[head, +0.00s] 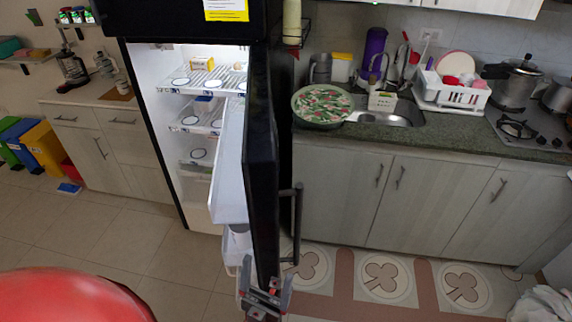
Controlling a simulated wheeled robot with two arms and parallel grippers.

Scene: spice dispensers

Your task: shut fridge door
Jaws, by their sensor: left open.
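The fridge door (262,170) is dark and stands wide open, seen nearly edge-on, with its black handle (297,222) on the right side. The lit fridge interior (205,110) shows shelves with several white plates and a yellow box. My left gripper (266,288) is open at the bottom of the view, by the lower edge of the door. Whether its fingers touch the door I cannot tell. My right gripper is not in view.
A counter (440,142) with a sink, a green patterned bowl (321,104) and a dish rack (452,90) runs right of the fridge. A large red rounded thing (70,296) fills the lower left. Tiled floor (120,235) is clear in front of the fridge.

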